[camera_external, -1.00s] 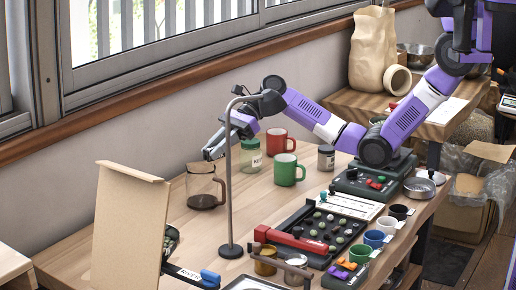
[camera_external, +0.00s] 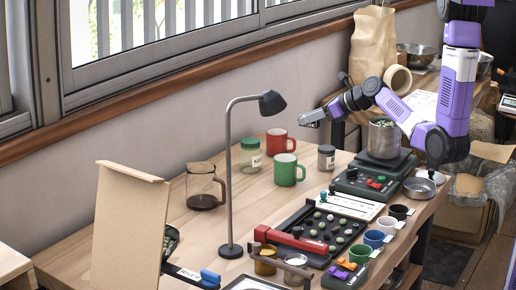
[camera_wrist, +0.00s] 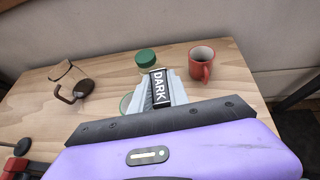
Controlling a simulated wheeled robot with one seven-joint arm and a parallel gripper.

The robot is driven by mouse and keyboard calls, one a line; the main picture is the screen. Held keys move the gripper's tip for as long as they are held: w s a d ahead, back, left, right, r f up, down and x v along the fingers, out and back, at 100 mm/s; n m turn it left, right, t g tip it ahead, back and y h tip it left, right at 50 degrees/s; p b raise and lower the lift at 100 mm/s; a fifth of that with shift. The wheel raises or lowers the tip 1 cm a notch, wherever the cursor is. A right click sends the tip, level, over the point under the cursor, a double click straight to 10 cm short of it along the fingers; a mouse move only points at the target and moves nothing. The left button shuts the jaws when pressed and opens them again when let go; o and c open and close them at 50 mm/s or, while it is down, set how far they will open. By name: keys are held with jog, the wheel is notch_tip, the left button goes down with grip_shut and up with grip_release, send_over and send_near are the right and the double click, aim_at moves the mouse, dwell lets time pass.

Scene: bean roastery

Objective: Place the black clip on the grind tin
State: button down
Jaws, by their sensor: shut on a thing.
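My gripper (camera_external: 313,117) is raised above the back of the bench, pointing left, in the external view. In the wrist view my gripper (camera_wrist: 160,90) is shut on a small black piece (camera_wrist: 160,87) with white "DARK" lettering, which looks like the black clip. The clip cannot be made out clearly in the external view. A metal tin (camera_external: 383,140) holding greenish contents stands on the dark scale, right of and below my gripper, apart from it. It may be the grind tin; I see no readable name on it.
A red mug (camera_external: 279,142), a green mug (camera_external: 288,170), a green-lidded jar (camera_external: 250,155) and a small dark-lidded jar (camera_external: 326,158) stand on the bench. A lamp (camera_external: 230,180) rises in front. A bean tray (camera_external: 318,228) and several cups lie at the front right.

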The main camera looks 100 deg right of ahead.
jog(key=s+d+r+m+g+h+p, duration=0.1)
jog(key=s+d+r+m+g+h, duration=0.1)
jog(key=s+r+m+g, duration=0.3)
jog(key=s+d+r+m+h, duration=0.1)
jog(key=s+r+h, duration=0.1)
jog(key=r, duration=0.4)
jog(key=b, duration=0.4)
send_over(327, 148)
notch_tip(327, 148, down, 15)
jog(key=shift+d+f, duration=0.1)
jog(key=shift+f, duration=2.3)
jog(key=shift+f, duration=0.1)
jog(key=c, duration=1.3)
grip_release()
jog(key=shift+o, duration=0.2)
